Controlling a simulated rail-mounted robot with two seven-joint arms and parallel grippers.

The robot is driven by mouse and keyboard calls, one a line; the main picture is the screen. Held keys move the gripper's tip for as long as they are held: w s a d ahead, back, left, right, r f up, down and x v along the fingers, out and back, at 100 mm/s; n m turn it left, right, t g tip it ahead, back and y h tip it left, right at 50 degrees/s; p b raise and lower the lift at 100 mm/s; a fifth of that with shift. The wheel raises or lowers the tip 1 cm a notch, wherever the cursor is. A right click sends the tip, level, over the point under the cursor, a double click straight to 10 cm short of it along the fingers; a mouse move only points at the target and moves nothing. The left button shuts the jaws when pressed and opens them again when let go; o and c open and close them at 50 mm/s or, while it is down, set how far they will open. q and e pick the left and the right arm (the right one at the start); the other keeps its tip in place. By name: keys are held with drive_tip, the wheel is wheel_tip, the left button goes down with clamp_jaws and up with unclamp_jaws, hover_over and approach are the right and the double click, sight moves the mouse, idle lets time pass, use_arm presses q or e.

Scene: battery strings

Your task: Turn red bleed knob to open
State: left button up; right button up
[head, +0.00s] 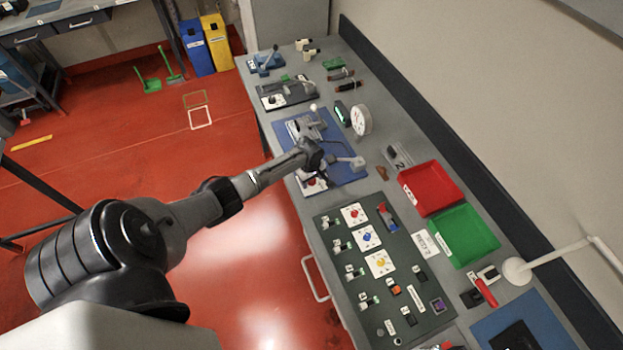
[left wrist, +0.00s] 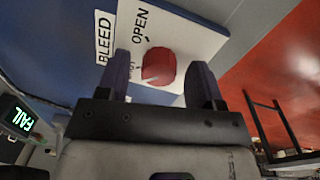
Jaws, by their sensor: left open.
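The red bleed knob (left wrist: 158,66) sits on a white plate (left wrist: 185,40) marked OPEN, beside a BLEED label (left wrist: 104,36), in the left wrist view. A second word on the plate is mostly hidden behind a finger. My left gripper (left wrist: 160,80) is open, with one finger on each side of the knob; gaps show between knob and fingers. In the head view my left gripper (head: 313,156) is over the blue panel (head: 345,178), and a bit of red on a white plate (head: 314,184) shows just below it. My right gripper is not in view.
A green-lit FAIL display (left wrist: 18,118) stands nearby. In the head view a round gauge (head: 362,120), red tray (head: 431,188) and green tray (head: 464,235) lie beyond the panel. A dark panel with several knobs (head: 384,263) is nearer. A drawer handle (head: 315,278) sticks out from the bench.

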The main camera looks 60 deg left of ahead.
use_arm(q)
drive_tip(key=c, duration=0.9)
drive_tip(key=shift+c, duration=0.2)
